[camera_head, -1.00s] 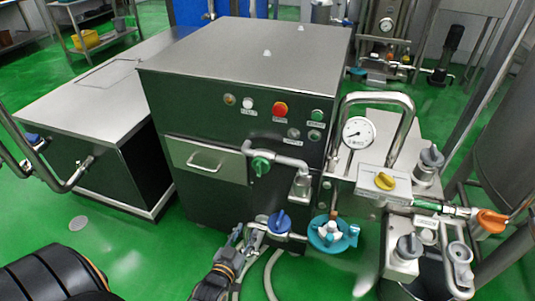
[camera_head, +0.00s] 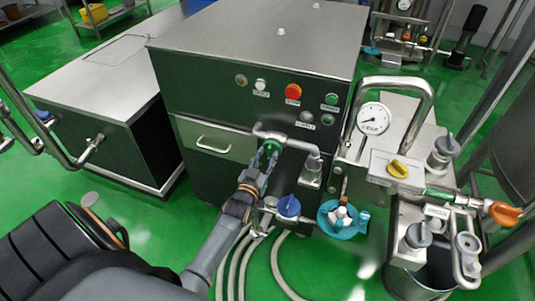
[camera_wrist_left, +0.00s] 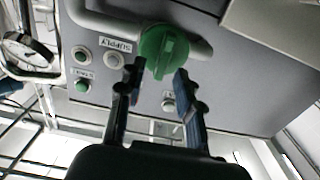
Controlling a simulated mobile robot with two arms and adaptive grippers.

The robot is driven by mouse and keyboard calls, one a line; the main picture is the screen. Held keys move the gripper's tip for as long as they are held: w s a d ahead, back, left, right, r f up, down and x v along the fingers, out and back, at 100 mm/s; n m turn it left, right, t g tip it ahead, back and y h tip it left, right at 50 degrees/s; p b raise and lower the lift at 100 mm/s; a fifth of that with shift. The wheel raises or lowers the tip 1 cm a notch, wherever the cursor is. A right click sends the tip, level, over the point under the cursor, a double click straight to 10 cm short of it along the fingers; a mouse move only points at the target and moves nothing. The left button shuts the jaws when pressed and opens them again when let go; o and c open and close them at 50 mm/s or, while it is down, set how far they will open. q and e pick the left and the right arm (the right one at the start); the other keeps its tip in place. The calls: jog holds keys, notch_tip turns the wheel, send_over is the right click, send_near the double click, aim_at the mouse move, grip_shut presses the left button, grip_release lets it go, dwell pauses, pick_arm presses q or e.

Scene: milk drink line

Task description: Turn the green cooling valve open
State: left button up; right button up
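The green cooling valve (camera_head: 271,148) is a round knob with a raised grip bar, on the end of a bent steel pipe at the cabinet front. In the left wrist view the green knob (camera_wrist_left: 164,50) is straight ahead, its bar roughly along the fingers' direction. My left gripper (camera_head: 263,166) is just below and in front of it in the head view. In the wrist view my left gripper (camera_wrist_left: 157,72) is open, one finger on either side of the knob's lower part. Whether the fingers touch it I cannot tell. My right gripper is not in view.
A blue-handled valve (camera_head: 289,206) is close to my left forearm, with a turquoise fitting (camera_head: 342,219) beside it. A pressure gauge (camera_head: 373,119), a yellow knob (camera_head: 398,168) and an orange knob (camera_head: 505,213) are to the right. Hoses (camera_head: 241,262) hang below. Push buttons (camera_head: 293,91) sit above the valve.

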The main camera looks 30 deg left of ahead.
pick_arm(q)
jog(key=shift+w+a, duration=0.2)
jog(key=shift+w, duration=0.45)
grip_shut()
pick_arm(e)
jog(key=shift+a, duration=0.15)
pick_arm(q)
jog(key=shift+n, duration=0.3)
jog(key=n+b, duration=0.1)
jog(key=n, duration=0.4)
jog(key=a+f+n+b, duration=0.1)
jog(key=n, duration=0.5)
jog(key=n+b, duration=0.2)
jog(key=n, duration=0.4)
jog(key=shift+s+a+f, duration=0.15)
jog(key=shift+s+f, duration=0.05)
jog(key=shift+f, duration=0.05)
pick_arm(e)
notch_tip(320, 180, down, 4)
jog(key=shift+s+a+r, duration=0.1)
pick_arm(q)
jog(key=shift+n, duration=0.3)
